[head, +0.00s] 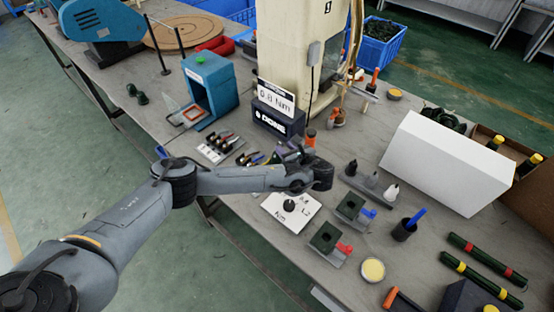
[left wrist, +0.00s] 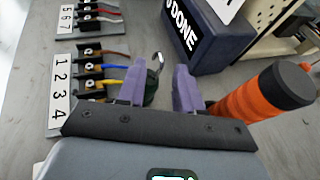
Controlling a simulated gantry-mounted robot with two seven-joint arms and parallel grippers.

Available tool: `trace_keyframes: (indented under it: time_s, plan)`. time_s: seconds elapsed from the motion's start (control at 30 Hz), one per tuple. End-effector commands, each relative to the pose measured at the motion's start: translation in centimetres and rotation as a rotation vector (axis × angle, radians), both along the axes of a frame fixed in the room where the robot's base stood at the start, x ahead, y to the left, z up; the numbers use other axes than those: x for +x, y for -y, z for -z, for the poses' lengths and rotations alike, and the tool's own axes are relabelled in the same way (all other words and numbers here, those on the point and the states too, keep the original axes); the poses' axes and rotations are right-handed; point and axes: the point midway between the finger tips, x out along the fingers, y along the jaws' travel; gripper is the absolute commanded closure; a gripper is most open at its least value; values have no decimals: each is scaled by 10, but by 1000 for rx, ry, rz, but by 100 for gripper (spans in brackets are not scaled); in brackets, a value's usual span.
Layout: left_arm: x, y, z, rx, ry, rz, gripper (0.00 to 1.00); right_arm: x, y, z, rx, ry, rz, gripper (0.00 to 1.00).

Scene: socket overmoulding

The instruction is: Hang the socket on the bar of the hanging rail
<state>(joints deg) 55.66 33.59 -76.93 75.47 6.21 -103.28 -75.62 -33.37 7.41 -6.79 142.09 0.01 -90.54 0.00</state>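My left gripper (head: 283,153) is low over the middle of the table, in front of the dark torque display box (head: 277,120). In the left wrist view its two purple fingers (left wrist: 160,88) stand apart. A dark green piece with a metal hook on top, seemingly the socket (left wrist: 152,88), shows between them, nearer the left finger. A gap shows on its right, and its lower part is hidden by the gripper. A thin black frame with upright posts, seemingly the hanging rail (head: 158,48), stands at the upper left of the head view. My right gripper is not in view.
An orange-handled tool (left wrist: 262,100) stands close right of the fingers. Numbered boards with coloured leads (left wrist: 95,75) lie to the left. A blue machine (head: 208,85) and dark green pieces (head: 138,94) lie between gripper and rail. A white box (head: 445,160) stands right.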

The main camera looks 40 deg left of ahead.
Motion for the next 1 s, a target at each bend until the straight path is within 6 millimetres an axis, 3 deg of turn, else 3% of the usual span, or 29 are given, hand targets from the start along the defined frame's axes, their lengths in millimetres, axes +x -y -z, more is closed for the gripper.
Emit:
trace_keyframes:
  time_s: [0.43, 0.77, 1.0]
  plan:
    - [16, -42, 15, 0, 0, -2, 65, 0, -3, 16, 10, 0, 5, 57]
    - [18, -47, 16, 0, 0, -1, 65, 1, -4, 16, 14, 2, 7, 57]
    - [18, -47, 16, 0, 0, -1, 99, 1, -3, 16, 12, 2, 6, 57]
